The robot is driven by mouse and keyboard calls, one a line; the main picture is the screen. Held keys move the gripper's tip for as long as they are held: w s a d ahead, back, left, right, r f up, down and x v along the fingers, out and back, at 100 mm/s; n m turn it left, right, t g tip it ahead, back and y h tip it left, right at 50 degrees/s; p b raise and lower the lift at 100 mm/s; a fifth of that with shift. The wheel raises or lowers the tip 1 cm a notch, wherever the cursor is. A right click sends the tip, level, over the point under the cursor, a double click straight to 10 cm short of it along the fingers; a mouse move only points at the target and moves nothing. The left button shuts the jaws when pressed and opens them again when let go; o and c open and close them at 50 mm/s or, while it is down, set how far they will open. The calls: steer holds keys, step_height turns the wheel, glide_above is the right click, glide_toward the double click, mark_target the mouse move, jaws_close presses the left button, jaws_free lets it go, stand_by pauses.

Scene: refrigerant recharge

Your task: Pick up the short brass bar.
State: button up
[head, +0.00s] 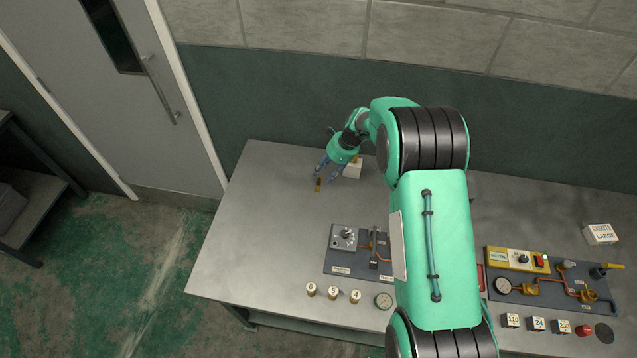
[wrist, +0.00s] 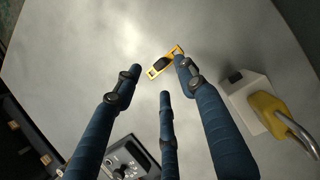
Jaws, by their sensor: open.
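A small brass-yellow bar (head: 318,185) lies on the grey table near its far left part. In the wrist view the bar (wrist: 154,72) lies at a slant, with a dark piece on its middle. My gripper (head: 324,175) is just above and beside it, with blue fingers spread. In the wrist view my gripper (wrist: 160,78) is open and empty; the bar shows beyond the fingertips, its right end close to the right fingertip in the picture. I cannot tell whether they touch.
A white block (head: 353,169) stands just right of my gripper; the wrist view shows a yellow padlock-like piece (wrist: 272,110) against it. A grey panel with a dial (head: 344,238) and several brass weights (head: 333,293) are nearer. The table left of the bar is clear.

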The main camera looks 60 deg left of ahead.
mark_target(319, 179)
steer(key=shift+f, duration=0.1)
steer(key=shift+p+x, duration=0.4)
steer(key=shift+x, duration=2.1)
jaws_close()
